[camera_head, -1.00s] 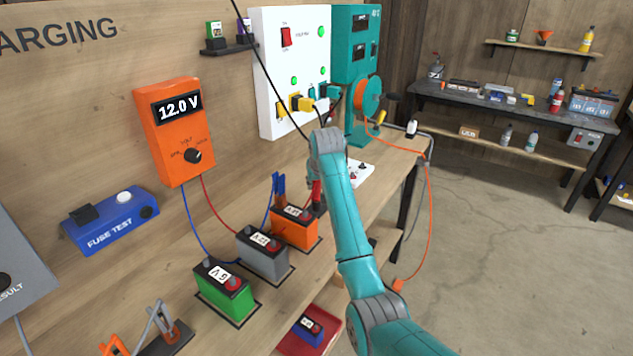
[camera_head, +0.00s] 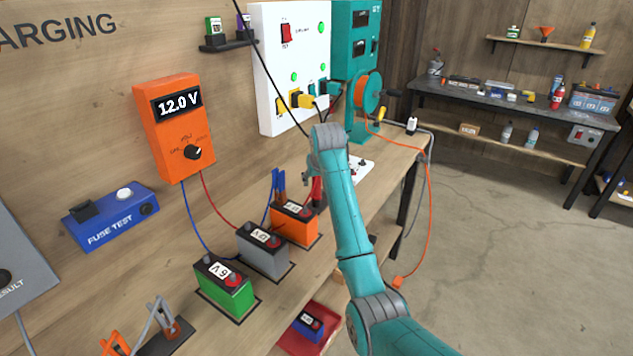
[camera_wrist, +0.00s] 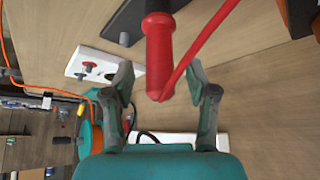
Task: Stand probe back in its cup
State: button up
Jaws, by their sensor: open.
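The red probe (camera_wrist: 159,50) shows between my gripper's fingers in the wrist view, with its rounded end toward my palm and its red lead running off to the upper right. My gripper (camera_wrist: 160,85) is open, with a gap visible on both sides of the probe. The probe's far end meets a dark grey piece (camera_wrist: 125,22), which may be its cup; the seat itself is hidden. In the head view the red probe (camera_head: 317,189) is partly hidden by my arm, beside the orange battery (camera_head: 294,225).
The orange meter (camera_head: 178,135) reads 12.0 V. Grey (camera_head: 262,252) and green (camera_head: 224,288) batteries stand on the bench. A white panel with knobs (camera_wrist: 90,66) lies near my gripper. An orange cord (camera_head: 429,200) hangs at the bench's right end.

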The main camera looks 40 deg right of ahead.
jog(key=v, duration=1)
jog(key=shift+r, duration=0.15)
jog(key=shift+s, duration=0.1)
